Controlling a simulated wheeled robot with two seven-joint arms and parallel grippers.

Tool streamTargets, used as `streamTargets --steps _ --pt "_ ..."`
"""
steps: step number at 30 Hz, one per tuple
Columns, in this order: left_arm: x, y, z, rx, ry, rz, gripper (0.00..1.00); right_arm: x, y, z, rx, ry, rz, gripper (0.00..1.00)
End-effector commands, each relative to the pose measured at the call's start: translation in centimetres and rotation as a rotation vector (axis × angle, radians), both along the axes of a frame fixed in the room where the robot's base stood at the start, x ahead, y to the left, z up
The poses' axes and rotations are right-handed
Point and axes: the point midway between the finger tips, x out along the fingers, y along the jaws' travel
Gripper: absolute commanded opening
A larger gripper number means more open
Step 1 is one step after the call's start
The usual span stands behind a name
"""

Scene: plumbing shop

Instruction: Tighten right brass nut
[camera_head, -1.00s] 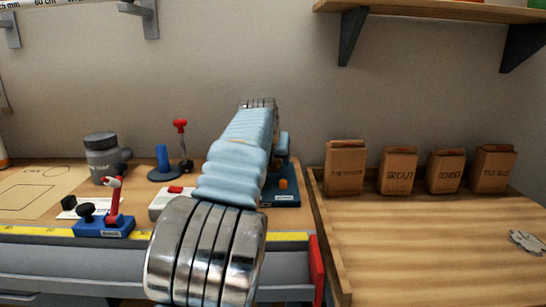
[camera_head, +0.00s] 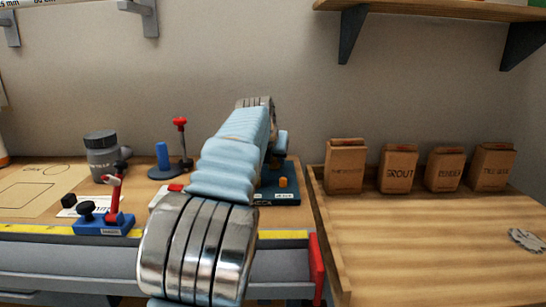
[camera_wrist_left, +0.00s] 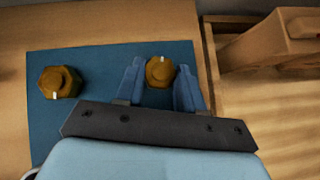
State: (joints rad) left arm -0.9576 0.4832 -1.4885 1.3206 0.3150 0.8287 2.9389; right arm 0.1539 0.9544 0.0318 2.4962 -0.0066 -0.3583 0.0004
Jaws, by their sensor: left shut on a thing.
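The right brass nut (camera_wrist_left: 160,72) sits on a blue board (camera_wrist_left: 100,60) near the board's right edge, with a white mark on its upper side. My left gripper (camera_wrist_left: 160,67) has one blue finger on each side of this nut and is shut on it. A second brass nut (camera_wrist_left: 60,82), also with a white mark, is on the board to the left, clear of the fingers. In the head view my left arm covers much of the blue board (camera_head: 285,199); an orange-brown knob-like part shows at its right. My right gripper is not in view.
Left on the bench are a blue base with a red lever (camera_head: 105,222), a grey container (camera_head: 101,158) and a blue post (camera_head: 162,160). Right of the board is a wooden tray (camera_head: 420,240), mostly bare, with several paper packs (camera_head: 345,168) along its back and a shelf above.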

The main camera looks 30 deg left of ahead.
Motion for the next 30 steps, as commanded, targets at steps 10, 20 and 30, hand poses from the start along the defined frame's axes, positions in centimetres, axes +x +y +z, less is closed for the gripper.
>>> streamTargets --steps 10,20,30 --pt "-0.1 0.6 0.1 -0.004 -0.003 -0.227 0.07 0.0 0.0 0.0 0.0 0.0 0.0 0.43" --pt "0.0 1.1 0.0 -0.001 -0.002 -0.529 0.07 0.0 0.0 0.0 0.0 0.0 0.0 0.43" --pt "0.1 1.3 0.0 0.001 -0.003 -0.774 0.07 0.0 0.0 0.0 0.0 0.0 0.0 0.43"
